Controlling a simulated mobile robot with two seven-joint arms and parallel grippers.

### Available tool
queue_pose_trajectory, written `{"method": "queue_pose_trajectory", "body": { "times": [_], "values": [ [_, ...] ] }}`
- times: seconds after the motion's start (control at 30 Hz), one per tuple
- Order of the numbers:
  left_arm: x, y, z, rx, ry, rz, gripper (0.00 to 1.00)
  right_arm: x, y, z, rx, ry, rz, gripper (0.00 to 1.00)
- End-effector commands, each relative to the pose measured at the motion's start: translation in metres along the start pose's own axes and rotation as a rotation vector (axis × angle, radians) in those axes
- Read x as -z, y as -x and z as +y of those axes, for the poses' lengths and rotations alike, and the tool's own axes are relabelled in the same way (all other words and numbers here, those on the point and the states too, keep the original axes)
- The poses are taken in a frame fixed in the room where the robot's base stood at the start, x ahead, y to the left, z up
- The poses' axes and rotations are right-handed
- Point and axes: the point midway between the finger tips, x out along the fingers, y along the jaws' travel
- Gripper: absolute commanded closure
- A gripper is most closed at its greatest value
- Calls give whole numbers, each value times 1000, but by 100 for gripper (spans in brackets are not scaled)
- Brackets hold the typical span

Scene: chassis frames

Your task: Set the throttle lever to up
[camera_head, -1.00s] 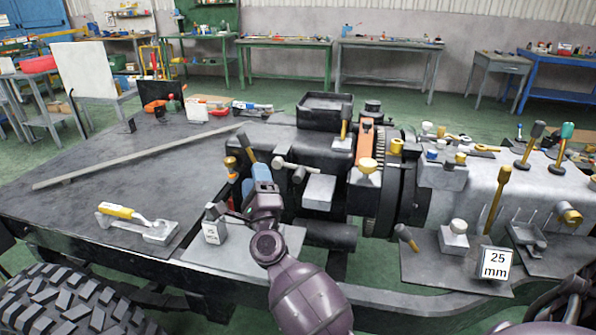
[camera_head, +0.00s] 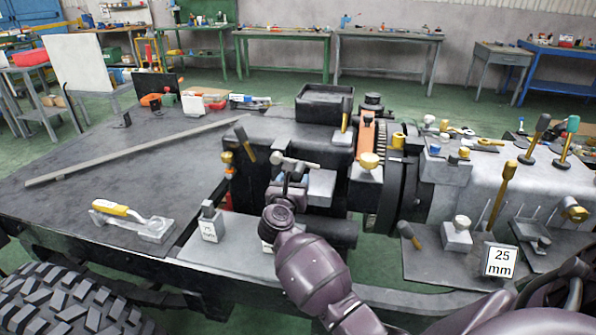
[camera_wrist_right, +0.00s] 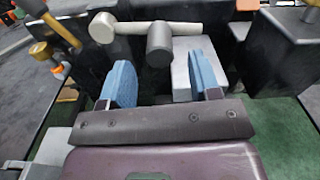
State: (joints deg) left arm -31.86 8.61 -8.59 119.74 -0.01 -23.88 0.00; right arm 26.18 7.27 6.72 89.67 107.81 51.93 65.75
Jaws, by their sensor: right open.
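A T-shaped lever with a light grey knob and dark hub (camera_head: 297,161) sticks out of the dark block at the middle of the chassis; I take it for the throttle lever, though no label on it is readable. In the right wrist view the lever (camera_wrist_right: 140,32) lies just beyond and between the fingertips. My right gripper (camera_head: 287,180) is open and empty in front of it, and its two blue fingers (camera_wrist_right: 163,80) stand apart with no visible contact. My left gripper is not in view.
A dark-handled lever (camera_head: 246,146) and a brass knob (camera_head: 227,158) stand left of the gripper. A grey box (camera_head: 321,185) sits close on the right. A yellow-handled tool (camera_head: 115,210) lies on the flat plate at left. A "25 mm" block (camera_head: 500,262) stands at right.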

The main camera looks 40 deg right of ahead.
Motion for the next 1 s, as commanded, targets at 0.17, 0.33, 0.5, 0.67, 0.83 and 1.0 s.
{"method": "queue_pose_trajectory", "body": {
  "times": [0.17, 0.33, 0.5, 0.67, 0.83, 1.0],
  "values": [
    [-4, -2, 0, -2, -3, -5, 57, 1, -30, 0, 1, 4, -1, 43],
    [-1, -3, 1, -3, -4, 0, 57, 1, -48, 0, 0, 4, -1, 43],
    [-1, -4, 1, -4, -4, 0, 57, 1, -56, 0, 0, 2, 0, 43],
    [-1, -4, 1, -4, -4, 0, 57, 0, -57, 0, 0, 1, 0, 43],
    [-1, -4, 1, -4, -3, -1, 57, 0, -57, 0, 0, 1, 0, 51],
    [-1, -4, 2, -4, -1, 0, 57, 0, -57, 0, 0, 1, 0, 77]
  ]
}}
